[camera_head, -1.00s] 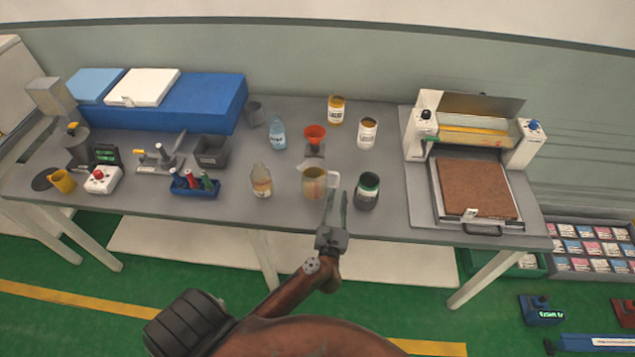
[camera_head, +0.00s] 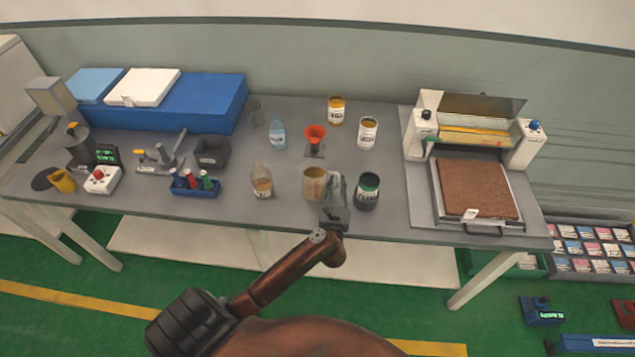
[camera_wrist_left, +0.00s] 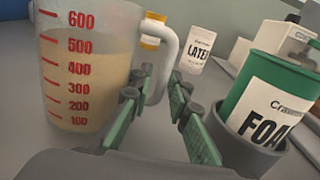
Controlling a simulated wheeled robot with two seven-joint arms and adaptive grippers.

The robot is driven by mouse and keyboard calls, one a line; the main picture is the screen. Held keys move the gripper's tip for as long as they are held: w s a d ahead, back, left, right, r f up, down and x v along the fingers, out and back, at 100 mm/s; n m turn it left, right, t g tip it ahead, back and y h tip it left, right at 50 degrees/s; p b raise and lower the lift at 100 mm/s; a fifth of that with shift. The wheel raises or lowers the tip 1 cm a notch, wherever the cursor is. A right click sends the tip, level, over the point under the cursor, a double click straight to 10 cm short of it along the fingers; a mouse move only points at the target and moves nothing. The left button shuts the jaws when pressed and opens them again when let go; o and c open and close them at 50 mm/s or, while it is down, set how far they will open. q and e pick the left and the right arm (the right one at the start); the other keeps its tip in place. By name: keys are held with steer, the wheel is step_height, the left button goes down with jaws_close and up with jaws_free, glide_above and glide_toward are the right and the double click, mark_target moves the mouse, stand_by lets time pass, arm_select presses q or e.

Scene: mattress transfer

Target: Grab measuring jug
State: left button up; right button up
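The measuring jug (camera_head: 314,180) stands upright near the front edge of the grey table. In the left wrist view the clear jug (camera_wrist_left: 85,75) has red numbers, a tan liquid inside and a white handle (camera_wrist_left: 170,45) on its right side. My left gripper (camera_head: 337,183) is just right of the jug. In the left wrist view its green-padded fingers (camera_wrist_left: 160,90) are open, with the lower end of the handle showing between or just beyond their tips. I cannot tell whether they touch it. My right gripper is not in view.
A latex container (camera_head: 367,133) and a red funnel (camera_head: 315,134) are behind. A bottle (camera_head: 262,181) is left of the jug. A press-like machine (camera_head: 475,185) stands at the right.

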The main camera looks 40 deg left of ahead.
arm_select(q)
steer(key=shift+c, duration=0.2)
jaws_close()
steer(key=shift+r, duration=0.1)
